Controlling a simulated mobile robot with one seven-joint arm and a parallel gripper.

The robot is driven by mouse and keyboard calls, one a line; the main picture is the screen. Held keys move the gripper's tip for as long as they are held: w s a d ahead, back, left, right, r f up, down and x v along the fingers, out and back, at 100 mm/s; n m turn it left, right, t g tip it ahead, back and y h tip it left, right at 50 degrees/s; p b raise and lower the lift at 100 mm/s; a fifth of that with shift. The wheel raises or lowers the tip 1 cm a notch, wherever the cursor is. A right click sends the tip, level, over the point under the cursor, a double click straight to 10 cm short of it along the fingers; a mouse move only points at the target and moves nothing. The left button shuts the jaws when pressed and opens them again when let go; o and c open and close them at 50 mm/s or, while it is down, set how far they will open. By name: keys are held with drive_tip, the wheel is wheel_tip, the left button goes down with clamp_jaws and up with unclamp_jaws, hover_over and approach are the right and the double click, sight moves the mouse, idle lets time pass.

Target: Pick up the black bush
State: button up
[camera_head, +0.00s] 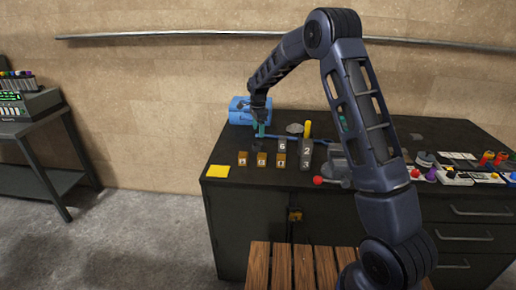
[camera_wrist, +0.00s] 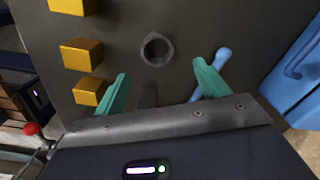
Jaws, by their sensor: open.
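The black bush (camera_wrist: 145,55) is a dark ring with a round hole, lying on the dark bench top in the wrist view. My gripper (camera_wrist: 160,68) has its two teal fingers spread apart, with nothing between them. The bush shows beyond the fingertips, between their lines, and looks apart from both. In the head view my gripper (camera_head: 260,130) points down over the back left of the bench. I cannot make out the bush in that view.
Yellow blocks (camera_head: 243,158) stand in front of my gripper, with grey numbered blocks (camera_head: 306,154) to their right. A blue box (camera_head: 237,112) stands behind left. A blue rod (camera_wrist: 223,57) lies near the right finger. A red-knobbed grey device (camera_head: 336,166) stands farther right.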

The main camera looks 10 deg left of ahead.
drive_tip(key=f, duration=0.7)
drive_tip(key=shift+s+f, duration=0.2)
drive_tip(key=shift+s, duration=0.05)
drive_tip(key=c, duration=1)
